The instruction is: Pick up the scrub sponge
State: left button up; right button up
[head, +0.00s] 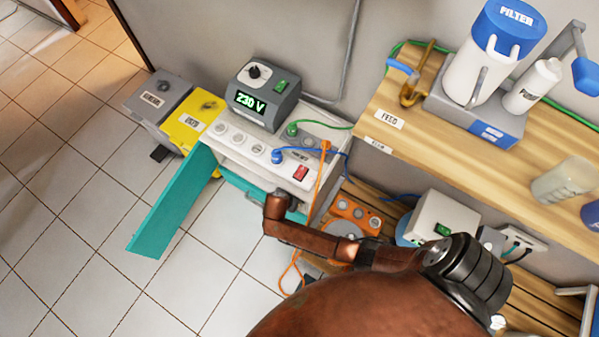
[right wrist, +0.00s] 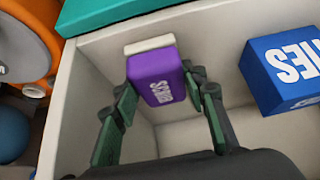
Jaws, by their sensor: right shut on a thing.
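The scrub sponge (right wrist: 163,88) is a purple block with a white layer and the partly readable word SCRUB. In the right wrist view it stands inside a pale open compartment, close to its far wall. My right gripper (right wrist: 163,72) has one green-padded finger on each side of the sponge and is shut on it. In the head view my right arm reaches to the front of the white cabinet (head: 235,165); the gripper and the sponge are hidden there. My left gripper is not in view.
A blue box (right wrist: 285,75) stands in the compartment to the right. A teal panel (right wrist: 105,12) borders the top. The cabinet's teal door (head: 172,205) stands open at the left. An orange cable (head: 320,190) hangs at the cabinet's right, near an orange unit (head: 350,212).

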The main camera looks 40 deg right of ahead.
jog(key=c, duration=0.6)
jog(key=shift+o, duration=0.2)
jog(key=shift+r+p, duration=0.3)
jog(key=shift+w+a+r, duration=0.1)
jog(key=shift+w+a, duration=0.05)
jog(key=w+a+b, duration=0.1)
jog(key=w+a, duration=0.1)
jog(key=a, duration=0.1)
jog(key=w+a+b, duration=0.2)
jog(key=a, duration=0.1)
jog(key=w+a+b, duration=0.1)
jog(key=w+a, duration=0.1)
jog(key=a, duration=0.1)
jog(key=shift+w+f, duration=0.35)
jog(key=shift+f, duration=0.05)
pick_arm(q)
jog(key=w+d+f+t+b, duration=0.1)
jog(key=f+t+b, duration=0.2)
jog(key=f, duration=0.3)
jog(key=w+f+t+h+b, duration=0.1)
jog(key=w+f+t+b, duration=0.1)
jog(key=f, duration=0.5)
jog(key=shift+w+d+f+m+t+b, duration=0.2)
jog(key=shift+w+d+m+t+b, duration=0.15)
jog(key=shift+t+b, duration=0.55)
pick_arm(e)
jog(key=w+a, duration=1.2)
jog(key=a, duration=0.4)
jog(key=shift+w+r, duration=0.15)
jog(key=shift+r, duration=0.15)
